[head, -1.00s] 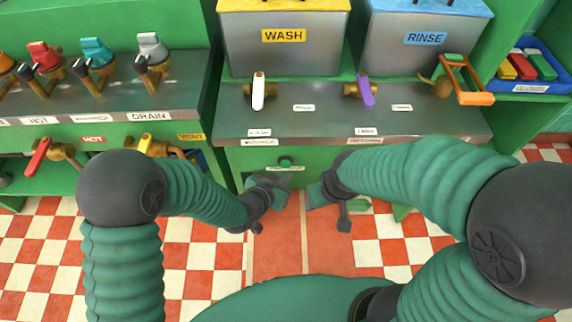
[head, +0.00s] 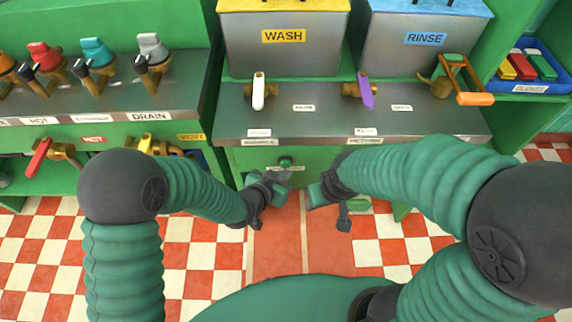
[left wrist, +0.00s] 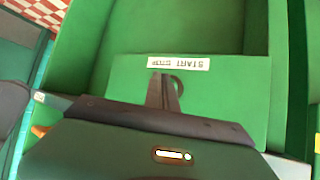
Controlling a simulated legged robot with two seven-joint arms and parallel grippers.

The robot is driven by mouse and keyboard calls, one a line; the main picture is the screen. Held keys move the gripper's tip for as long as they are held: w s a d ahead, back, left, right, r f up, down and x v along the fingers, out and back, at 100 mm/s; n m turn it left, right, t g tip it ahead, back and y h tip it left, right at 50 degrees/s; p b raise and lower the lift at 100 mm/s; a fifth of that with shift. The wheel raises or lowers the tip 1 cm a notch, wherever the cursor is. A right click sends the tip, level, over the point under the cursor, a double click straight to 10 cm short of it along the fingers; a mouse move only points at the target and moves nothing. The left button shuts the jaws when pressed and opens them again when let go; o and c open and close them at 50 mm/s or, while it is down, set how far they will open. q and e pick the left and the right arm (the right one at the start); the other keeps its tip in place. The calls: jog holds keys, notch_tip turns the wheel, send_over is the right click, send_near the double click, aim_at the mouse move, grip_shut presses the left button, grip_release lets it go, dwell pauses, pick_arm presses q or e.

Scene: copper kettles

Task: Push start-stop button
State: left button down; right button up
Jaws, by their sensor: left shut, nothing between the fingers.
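The start-stop button (head: 286,160) is a small round green knob on the green panel below the steel counter. In the left wrist view the white START STOP label (left wrist: 178,63) is readable, and the round button (left wrist: 179,85) shows partly behind my fingers. My left gripper (head: 284,177) is shut and empty, just below and in front of the button in the head view. Its closed fingers (left wrist: 162,90) overlap the button's left part in the wrist view; I cannot tell whether they touch it. My right gripper (head: 314,195) hangs to the right; its jaw opening is unclear.
The steel counter (head: 340,125) juts out above the panel, with a white-handled tap (head: 258,90) and a purple-handled tap (head: 366,92). WASH (head: 285,55) and RINSE (head: 420,58) tanks stand behind. The checkered floor (head: 200,265) below is open.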

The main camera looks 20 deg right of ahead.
pick_arm(q)
jog(key=shift+w+d, duration=0.1)
jog(key=shift+w, duration=0.3)
dwell(0.3)
jog(key=shift+s+a, duration=0.25)
jog(key=shift+s, duration=0.65)
jog(key=s+a, duration=0.1)
jog(key=s, duration=0.4)
jog(key=shift+s+a, duration=0.3)
jog(key=shift+s, duration=0.1)
dwell(1.1)
